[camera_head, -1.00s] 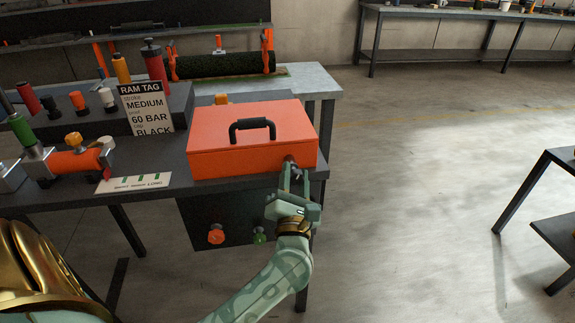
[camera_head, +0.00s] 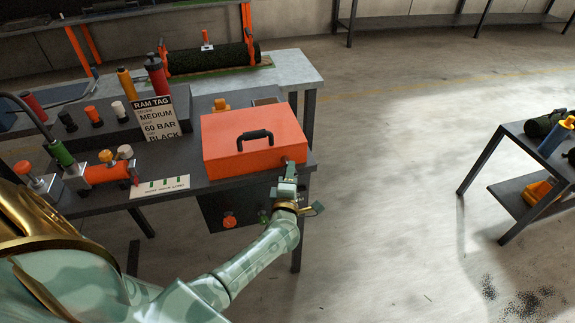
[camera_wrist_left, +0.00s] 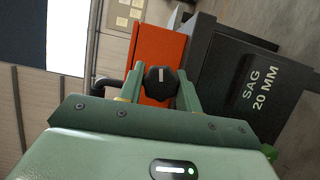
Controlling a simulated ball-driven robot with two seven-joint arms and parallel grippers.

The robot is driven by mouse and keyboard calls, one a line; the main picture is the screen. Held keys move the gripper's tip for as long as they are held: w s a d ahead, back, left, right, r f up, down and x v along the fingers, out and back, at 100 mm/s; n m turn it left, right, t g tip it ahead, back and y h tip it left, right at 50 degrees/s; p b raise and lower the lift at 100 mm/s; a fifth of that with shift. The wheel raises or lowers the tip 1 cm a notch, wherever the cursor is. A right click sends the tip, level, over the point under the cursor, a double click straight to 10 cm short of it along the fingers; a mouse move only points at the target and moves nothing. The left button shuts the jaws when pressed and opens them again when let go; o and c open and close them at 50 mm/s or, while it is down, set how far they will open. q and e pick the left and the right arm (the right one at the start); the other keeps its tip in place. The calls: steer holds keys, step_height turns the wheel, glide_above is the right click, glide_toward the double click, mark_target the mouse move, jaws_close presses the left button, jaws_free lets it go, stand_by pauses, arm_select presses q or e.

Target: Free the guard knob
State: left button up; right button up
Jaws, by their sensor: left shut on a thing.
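The orange guard (camera_head: 240,138) with a black handle on its lid sits closed on the dark bench. The dark guard knob (camera_wrist_left: 161,83) is on its front face near the right corner. In the left wrist view the knob is black and faceted, with a pale mark upright in the picture. My left gripper (camera_wrist_left: 160,90) is shut on the knob, one finger on each side. In the head view my left gripper (camera_head: 287,176) reaches up to that corner and mostly hides the knob. My right gripper is not in view.
A dark panel below the bench carries an orange knob (camera_head: 230,221) and a green one (camera_head: 264,217), close to my left wrist. A ram tag sign (camera_head: 157,117) and several cylinders stand left of the guard. Open floor lies to the right, before another table (camera_head: 500,160).

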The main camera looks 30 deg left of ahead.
arm_select(q)
steer(key=m+p, duration=0.1)
steer(key=p, duration=0.1)
steer(key=m+g+p, duration=0.1)
steer(key=m+p, duration=0.1)
steer(key=shift+d+r+m+p, duration=0.1)
steer(key=shift+r+m+p, duration=0.05)
steer(key=shift+m+p, duration=0.2)
steer(key=shift+f+m+g+h+p, duration=0.2)
steer(key=shift+m+g+h+p, duration=0.1)
steer(key=shift+m+g+p, duration=0.5)
steer(key=shift+s, duration=0.1)
steer(key=o, duration=1)
